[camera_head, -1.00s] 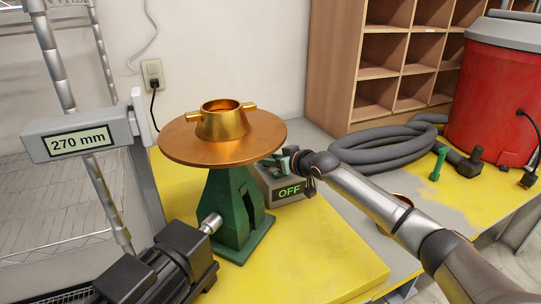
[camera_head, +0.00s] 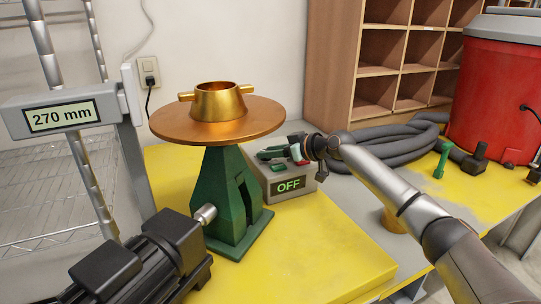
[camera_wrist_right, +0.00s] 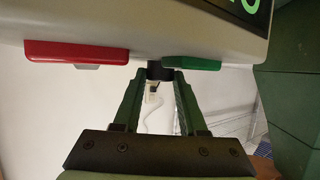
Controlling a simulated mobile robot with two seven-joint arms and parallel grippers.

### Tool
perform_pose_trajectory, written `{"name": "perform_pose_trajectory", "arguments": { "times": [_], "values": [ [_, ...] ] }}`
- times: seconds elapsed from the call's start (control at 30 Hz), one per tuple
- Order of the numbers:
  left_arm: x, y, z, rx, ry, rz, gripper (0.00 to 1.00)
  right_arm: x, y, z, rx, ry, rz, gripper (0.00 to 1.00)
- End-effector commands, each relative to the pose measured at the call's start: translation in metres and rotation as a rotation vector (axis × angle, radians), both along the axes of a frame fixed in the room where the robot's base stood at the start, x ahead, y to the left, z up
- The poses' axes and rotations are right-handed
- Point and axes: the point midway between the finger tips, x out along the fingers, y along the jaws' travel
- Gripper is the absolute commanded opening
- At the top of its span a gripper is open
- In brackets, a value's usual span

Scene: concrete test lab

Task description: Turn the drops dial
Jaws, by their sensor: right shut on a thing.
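A grey control box (camera_head: 302,187) with a lit green "OFF" display stands on the yellow table, right of the green stand. In the right wrist view its edge carries a red paddle (camera_wrist_right: 75,52), a green paddle (camera_wrist_right: 192,63) and, between them, a short dark knob (camera_wrist_right: 159,70). No label shows which control is the drops dial. My right gripper (camera_head: 270,154) reaches over the box from the right. In the wrist view its green fingers (camera_wrist_right: 160,82) are closed on the dark knob. In the head view the knob is hidden. My left gripper is not in view.
A copper disc (camera_head: 165,122) with a brass cup (camera_head: 220,103) sits on the green stand (camera_head: 228,195), left of the box. A motor (camera_head: 135,270) and a "270 mm" display (camera_head: 60,116) are at left. Grey hose (camera_head: 395,145) and a red drum (camera_head: 495,100) are at right.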

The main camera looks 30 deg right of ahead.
Motion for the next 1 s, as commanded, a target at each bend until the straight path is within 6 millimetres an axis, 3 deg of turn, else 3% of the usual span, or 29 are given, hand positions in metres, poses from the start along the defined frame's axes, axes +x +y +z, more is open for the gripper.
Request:
{"name": "perform_pose_trajectory", "arguments": {
  "times": [0.27,0.3,0.53,0.83,1.0],
  "values": [
    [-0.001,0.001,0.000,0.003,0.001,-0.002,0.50,0.000,0.000,-0.002,-0.001,0.005,0.000,0.00],
    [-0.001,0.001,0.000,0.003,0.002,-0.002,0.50,0.000,0.000,-0.002,-0.001,0.005,0.000,0.43],
    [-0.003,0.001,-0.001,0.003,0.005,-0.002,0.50,0.000,0.000,-0.001,0.000,0.003,0.000,0.69],
    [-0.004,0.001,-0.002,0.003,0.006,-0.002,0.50,-0.001,-0.001,0.000,-0.001,0.002,0.000,0.71],
    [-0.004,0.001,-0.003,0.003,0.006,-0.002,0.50,-0.013,-0.007,0.005,-0.002,0.000,-0.001,0.71]
  ]
}}
